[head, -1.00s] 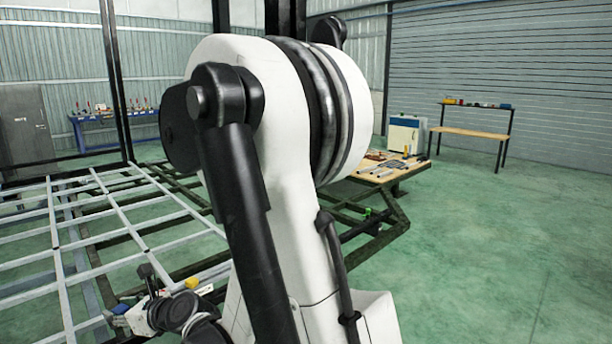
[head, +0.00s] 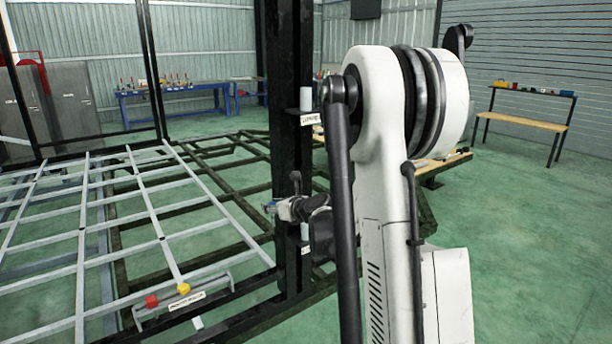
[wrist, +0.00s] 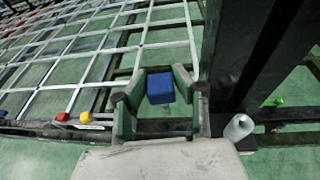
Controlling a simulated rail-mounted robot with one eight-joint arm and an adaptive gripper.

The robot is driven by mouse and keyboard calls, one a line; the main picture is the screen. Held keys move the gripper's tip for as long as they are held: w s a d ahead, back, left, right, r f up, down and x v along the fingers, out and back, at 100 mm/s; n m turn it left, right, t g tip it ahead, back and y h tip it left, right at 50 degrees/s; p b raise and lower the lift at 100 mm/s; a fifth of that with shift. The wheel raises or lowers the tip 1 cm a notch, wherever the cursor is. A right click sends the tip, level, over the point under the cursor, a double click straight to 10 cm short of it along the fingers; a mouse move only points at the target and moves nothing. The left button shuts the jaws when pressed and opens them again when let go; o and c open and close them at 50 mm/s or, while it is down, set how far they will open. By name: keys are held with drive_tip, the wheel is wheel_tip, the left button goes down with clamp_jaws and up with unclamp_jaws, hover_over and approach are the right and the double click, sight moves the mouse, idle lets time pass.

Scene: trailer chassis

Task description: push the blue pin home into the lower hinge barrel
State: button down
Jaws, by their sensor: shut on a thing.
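The blue pin (wrist: 160,88) shows its square blue head between my fingers in the wrist view. My gripper (wrist: 157,84) is shut on it. The lower hinge barrel (head: 305,232) is a pale cylinder on the post, partly hidden by my wrist, above a small label. A pale cylinder (wrist: 238,127), probably this barrel, is right of my gripper in the wrist view, apart from the pin.
The upper barrel (head: 307,98) sits higher on the black post (head: 285,90). A red pin (head: 152,300) and a yellow pin (head: 184,289) stand in a labelled rack (head: 185,303) at the frame's near edge. The grey grid (head: 80,220) lies left.

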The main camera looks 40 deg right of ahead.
drive_tip(key=shift+m+h, duration=0.6)
drive_tip(key=shift+h, duration=0.2)
drive_tip(key=d+r, duration=0.1)
drive_tip(key=d, duration=0.3)
drive_tip(key=s+d+r+p, duration=0.1)
drive_tip(key=d, duration=0.3)
drive_tip(key=s+d+r+p, duration=0.1)
drive_tip(key=d+r, duration=0.1)
drive_tip(key=d, duration=0.2)
drive_tip(key=shift+d+r, duration=0.1)
drive_tip(key=shift+d, duration=0.15)
drive_tip(key=shift+f+b, duration=2.3)
drive_tip(key=shift+f, duration=0.65)
drive_tip(key=shift+b, duration=0.45)
drive_tip(key=shift+f+b, duration=2.7)
drive_tip(key=shift+f, duration=0.85)
drive_tip(key=c, duration=1.3)
unclamp_jaws()
